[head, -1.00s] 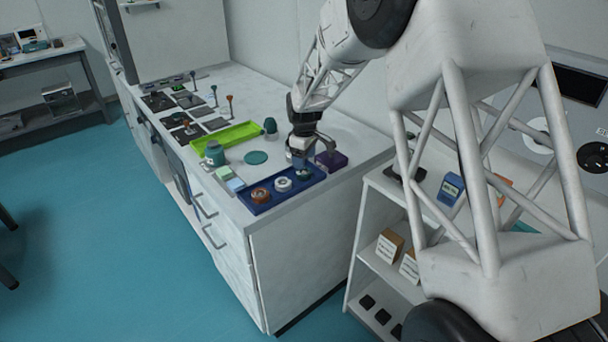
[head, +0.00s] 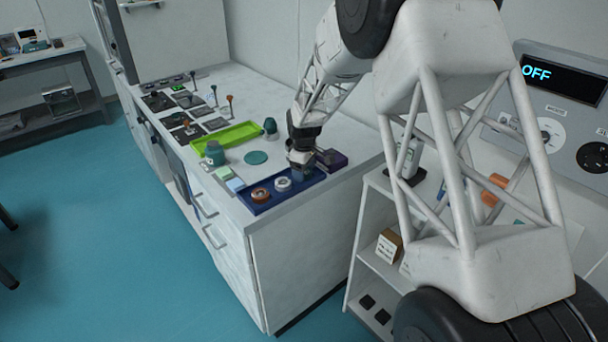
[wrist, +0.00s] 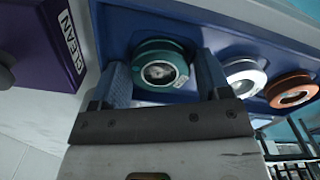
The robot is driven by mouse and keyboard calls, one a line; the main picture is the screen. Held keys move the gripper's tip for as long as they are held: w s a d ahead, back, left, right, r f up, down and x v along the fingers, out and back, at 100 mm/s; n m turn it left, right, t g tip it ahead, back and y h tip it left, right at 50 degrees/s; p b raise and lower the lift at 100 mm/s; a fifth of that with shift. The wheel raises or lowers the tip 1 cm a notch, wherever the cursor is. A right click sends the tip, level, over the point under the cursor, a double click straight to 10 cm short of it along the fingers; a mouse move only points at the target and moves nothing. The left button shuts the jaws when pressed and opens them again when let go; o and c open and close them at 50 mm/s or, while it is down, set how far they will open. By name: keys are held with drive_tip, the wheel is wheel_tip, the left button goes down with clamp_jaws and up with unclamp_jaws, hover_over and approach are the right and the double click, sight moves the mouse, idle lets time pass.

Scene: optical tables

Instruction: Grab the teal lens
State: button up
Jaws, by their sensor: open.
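The teal lens (wrist: 160,68) is a round ring with a clear centre, sitting in the blue tray (wrist: 200,20) at one end of a row of lenses. In the wrist view it lies between the two blue fingers of my gripper (wrist: 164,80), one finger on each side. The fingers are apart; I cannot tell whether either touches the lens. In the head view my gripper (head: 302,170) is low over the right end of the blue tray (head: 262,207) and hides the teal lens.
A white lens (head: 283,184) and an orange lens (head: 260,195) sit beside it in the tray. A purple box marked CLEAN (wrist: 48,40) stands close on the other side. A green tray (head: 228,137) and a teal disc (head: 256,158) lie behind.

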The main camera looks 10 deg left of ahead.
idle(0.4)
drive_tip(key=c, duration=0.7)
drive_tip(key=shift+r, duration=0.15)
drive_tip(key=shift+r, duration=0.4)
wheel_tip(320, 180, up, 3)
drive_tip(key=shift+s+f, duration=0.15)
drive_tip(key=shift+f, duration=0.05)
drive_tip(key=s+d, duration=0.1)
drive_tip(key=s, duration=0.4)
drive_tip(key=s+d+r, duration=0.1)
drive_tip(key=s+d, duration=0.1)
drive_tip(key=s, duration=0.3)
drive_tip(key=s+d, duration=0.2)
drive_tip(key=s, duration=0.3)
drive_tip(key=shift+r, duration=0.15)
